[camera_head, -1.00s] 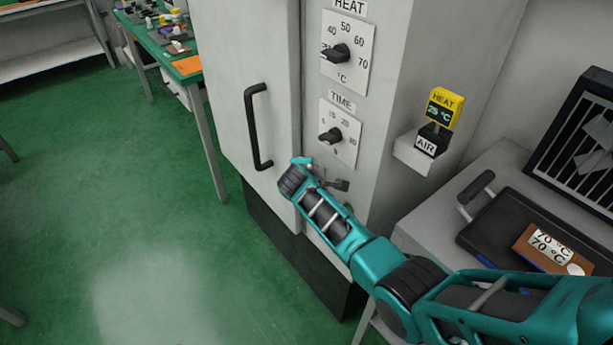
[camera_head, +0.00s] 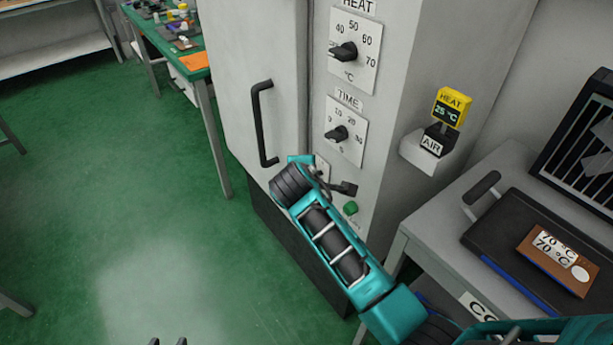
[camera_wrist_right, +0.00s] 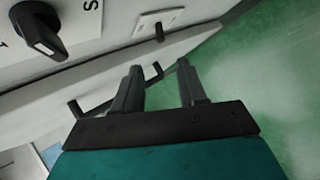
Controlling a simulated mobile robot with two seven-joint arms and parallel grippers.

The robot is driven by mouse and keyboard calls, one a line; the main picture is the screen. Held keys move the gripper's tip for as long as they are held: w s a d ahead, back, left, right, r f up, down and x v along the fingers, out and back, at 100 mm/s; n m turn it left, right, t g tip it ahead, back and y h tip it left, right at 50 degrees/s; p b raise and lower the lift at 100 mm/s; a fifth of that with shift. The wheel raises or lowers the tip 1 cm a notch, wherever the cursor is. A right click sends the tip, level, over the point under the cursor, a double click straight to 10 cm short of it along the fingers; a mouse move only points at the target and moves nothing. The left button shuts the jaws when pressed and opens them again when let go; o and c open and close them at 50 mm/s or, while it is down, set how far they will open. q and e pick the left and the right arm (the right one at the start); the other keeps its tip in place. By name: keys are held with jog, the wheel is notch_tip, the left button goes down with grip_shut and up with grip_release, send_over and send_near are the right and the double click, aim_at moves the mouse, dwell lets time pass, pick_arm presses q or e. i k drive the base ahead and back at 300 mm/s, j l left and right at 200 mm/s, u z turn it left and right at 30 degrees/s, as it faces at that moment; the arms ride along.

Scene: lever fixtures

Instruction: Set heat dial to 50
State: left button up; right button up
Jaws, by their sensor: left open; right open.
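The heat dial (camera_head: 345,52) is a black knob on a white plate marked 40 to 70 °C, high on the grey cabinet. Its knob points left, below the 40 mark. The yellow HEAT display (camera_head: 450,107) reads 25 °C. My right arm reaches in from the right, its wrist low before the cabinet, below the time dial. My right gripper (camera_wrist_right: 159,66) is open and empty in the right wrist view; the head view does not show its fingers clearly. Only the fingertips of my left gripper (camera_head: 168,341) show at the bottom edge, apart and empty, far from the dial.
The TIME dial (camera_head: 337,133) sits below the heat dial. A black door handle (camera_head: 262,125) is to the left. A dark lever (camera_head: 345,188) and green button (camera_head: 351,208) are lower down. A side table (camera_head: 440,215) carries a black tray. Open floor lies left.

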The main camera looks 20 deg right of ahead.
aim_at(347, 52)
jog(key=k+j, duration=0.3)
jog(key=k, duration=0.15)
jog(key=k+j, duration=0.35)
jog(key=k, duration=0.1)
